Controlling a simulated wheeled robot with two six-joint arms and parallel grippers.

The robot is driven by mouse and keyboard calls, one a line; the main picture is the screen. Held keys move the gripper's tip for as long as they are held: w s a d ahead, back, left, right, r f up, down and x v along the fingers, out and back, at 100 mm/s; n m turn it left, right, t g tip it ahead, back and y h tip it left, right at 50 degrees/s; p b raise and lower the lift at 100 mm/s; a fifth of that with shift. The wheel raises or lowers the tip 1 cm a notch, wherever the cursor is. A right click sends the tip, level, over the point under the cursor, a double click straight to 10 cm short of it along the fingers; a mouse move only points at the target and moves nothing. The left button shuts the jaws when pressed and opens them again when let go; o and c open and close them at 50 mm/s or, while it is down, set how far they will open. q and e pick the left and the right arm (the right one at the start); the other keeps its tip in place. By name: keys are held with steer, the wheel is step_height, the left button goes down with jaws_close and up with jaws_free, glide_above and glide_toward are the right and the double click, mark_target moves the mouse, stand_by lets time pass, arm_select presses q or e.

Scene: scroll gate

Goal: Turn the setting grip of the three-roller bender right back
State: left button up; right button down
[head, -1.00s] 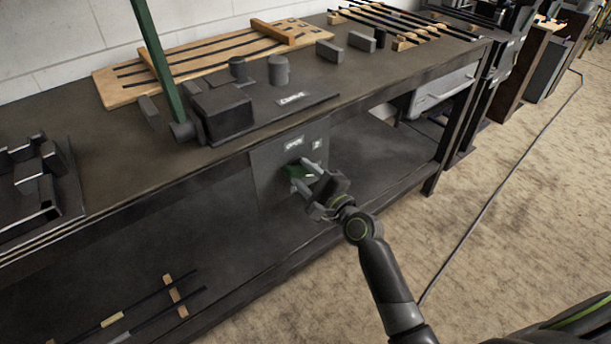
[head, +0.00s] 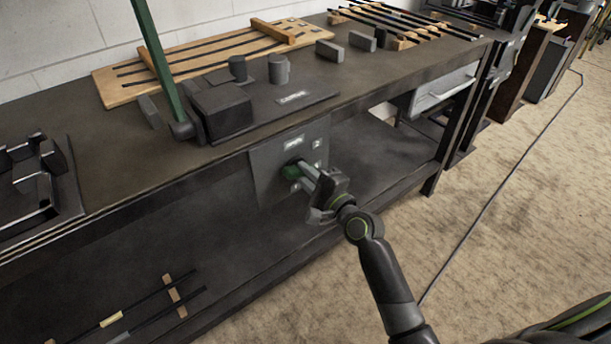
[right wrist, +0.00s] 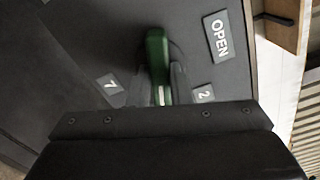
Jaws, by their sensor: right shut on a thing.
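The green setting grip (head: 289,172) sits on the dark upright panel (head: 266,182) under the bench's front edge. My right gripper (head: 299,172) is shut on the grip, its fingers reaching in from the front right. In the right wrist view the green grip (right wrist: 156,50) stands between my two dark fingertips (right wrist: 162,82), with a pale mark on it. My fingers hide part of the grip. My left gripper is not in view.
A long green lever (head: 153,50) rises from a dark block (head: 222,112) on the bench top (head: 110,190). A wooden board (head: 200,65) lies behind it. A drawer (head: 440,88) hangs under the bench on the right.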

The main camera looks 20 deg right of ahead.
steer(key=n+b, duration=0.1)
steer(key=n, duration=0.4)
steer(key=shift+n+b, duration=0.3)
steer(key=n+b, duration=0.1)
steer(key=n, duration=0.3)
steer(key=shift+f+b, duration=0.1)
steer(key=shift+b, duration=0.25)
steer(key=n+b, duration=0.1)
steer(key=n, duration=0.2)
steer(key=n+b, duration=0.2)
steer(key=n, duration=0.1)
steer(key=shift+n, duration=0.4)
steer(key=n+b, duration=0.1)
steer(key=n, duration=0.2)
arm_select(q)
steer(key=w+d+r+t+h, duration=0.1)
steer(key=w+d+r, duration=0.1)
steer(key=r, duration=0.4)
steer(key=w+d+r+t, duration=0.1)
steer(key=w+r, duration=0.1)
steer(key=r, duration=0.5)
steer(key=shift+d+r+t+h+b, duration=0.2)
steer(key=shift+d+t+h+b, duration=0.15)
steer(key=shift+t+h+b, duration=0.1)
arm_select(e)
steer(key=shift+n, duration=0.9)
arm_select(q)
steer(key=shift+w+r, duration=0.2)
